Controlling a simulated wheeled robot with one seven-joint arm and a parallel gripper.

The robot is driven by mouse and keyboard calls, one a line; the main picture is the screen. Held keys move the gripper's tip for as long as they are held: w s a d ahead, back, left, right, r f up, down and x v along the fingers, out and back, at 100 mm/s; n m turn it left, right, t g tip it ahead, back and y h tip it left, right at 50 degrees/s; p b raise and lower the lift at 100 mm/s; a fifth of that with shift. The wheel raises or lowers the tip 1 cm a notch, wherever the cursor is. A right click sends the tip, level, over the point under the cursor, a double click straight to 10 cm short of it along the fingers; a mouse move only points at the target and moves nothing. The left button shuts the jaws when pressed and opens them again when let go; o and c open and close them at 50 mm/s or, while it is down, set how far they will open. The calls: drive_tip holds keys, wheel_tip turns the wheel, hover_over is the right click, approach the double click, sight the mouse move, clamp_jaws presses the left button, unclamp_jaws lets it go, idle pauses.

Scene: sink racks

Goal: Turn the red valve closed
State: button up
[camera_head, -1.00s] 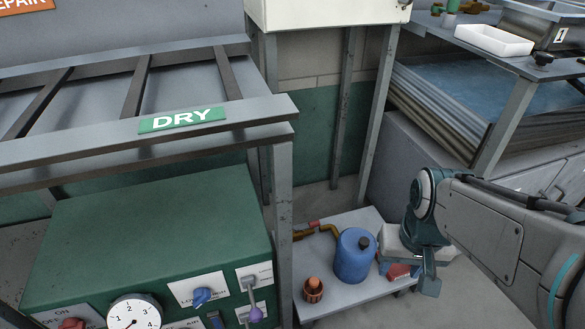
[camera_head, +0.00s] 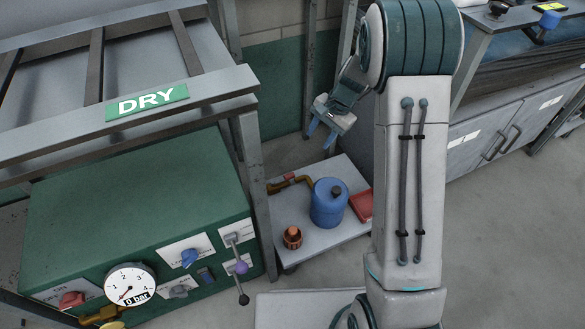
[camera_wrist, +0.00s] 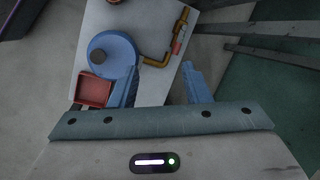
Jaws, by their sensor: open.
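A brass pipe (camera_head: 278,188) with a small red valve handle (camera_head: 290,178) lies at the back left of a low grey-white table. In the wrist view, the red handle (camera_wrist: 177,46) sits on the pipe beyond my fingers. My gripper (camera_head: 321,133) points downward, above and behind the table, to the upper right of the valve. Its blue fingers are open and empty, apart from the valve, and they also show in the wrist view (camera_wrist: 162,75).
A blue canister (camera_head: 328,204), an orange-brown pot (camera_head: 292,238) and a red box (camera_head: 361,206) share the table (camera_head: 318,250). The green control box (camera_head: 140,215) carries a gauge, levers and a red knob (camera_head: 71,300). A rack post (camera_head: 252,170) stands left of the table.

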drive_tip(key=w+f+m+p, duration=0.2)
drive_tip(key=w+f, duration=0.4)
drive_tip(key=f, duration=0.2)
drive_tip(key=m+y+p, duration=0.1)
drive_tip(key=m, duration=0.2)
approach(291, 174)
drive_tip(key=b+x, duration=0.4)
drive_tip(key=x, duration=0.5)
drive_tip(key=shift+s, duration=0.1)
drive_tip(key=shift+d, duration=0.1)
clamp_jaws()
